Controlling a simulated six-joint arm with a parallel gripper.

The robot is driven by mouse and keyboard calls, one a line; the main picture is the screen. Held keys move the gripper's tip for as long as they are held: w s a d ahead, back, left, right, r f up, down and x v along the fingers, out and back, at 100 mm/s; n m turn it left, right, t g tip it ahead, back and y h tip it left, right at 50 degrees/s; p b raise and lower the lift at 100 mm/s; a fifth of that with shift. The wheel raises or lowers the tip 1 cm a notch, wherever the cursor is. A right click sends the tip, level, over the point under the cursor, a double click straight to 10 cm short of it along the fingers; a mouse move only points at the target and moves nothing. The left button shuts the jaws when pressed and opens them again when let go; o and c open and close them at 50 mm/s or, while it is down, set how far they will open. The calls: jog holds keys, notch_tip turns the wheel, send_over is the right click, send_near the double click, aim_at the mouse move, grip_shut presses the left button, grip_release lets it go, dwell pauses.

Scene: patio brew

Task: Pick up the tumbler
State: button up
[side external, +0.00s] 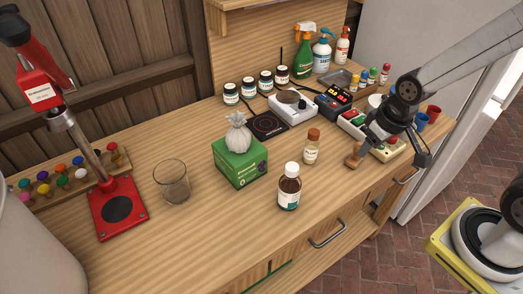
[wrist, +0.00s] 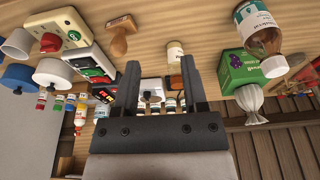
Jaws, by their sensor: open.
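The tumbler (side external: 172,184) is a clear, empty-looking glass. It stands upright on the left part of the wooden counter in the side view, between the red press stand and the green box. I cannot make it out clearly in the wrist view. My gripper (side external: 397,140) is over the right end of the counter, far to the right of the tumbler. The wrist view shows its two dark fingers (wrist: 160,75) apart, with nothing held between them.
A green box (side external: 240,168) with a grey knotted bag on top, a brown bottle (side external: 289,188) and a smaller cork-topped jar (side external: 311,148) stand between my gripper and the tumbler. The red press (side external: 118,208) is left of the tumbler. The counter's front left is clear.

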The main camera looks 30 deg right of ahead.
jog(key=shift+w+v, duration=0.55)
jog(key=shift+v, duration=1.9)
jog(key=n+t+y, duration=0.7)
jog(key=n+y, duration=0.2)
jog(key=y, duration=0.1)
send_over(174, 183)
jog(key=s+d, duration=0.3)
jog(key=s, duration=0.1)
notch_tip(174, 183, down, 10)
jog(key=shift+w+d, duration=0.15)
jog(key=shift+w, duration=0.1)
jog(key=shift+x, duration=1.25)
jog(key=shift+w+f, duration=0.1)
jog(key=shift+f, duration=0.05)
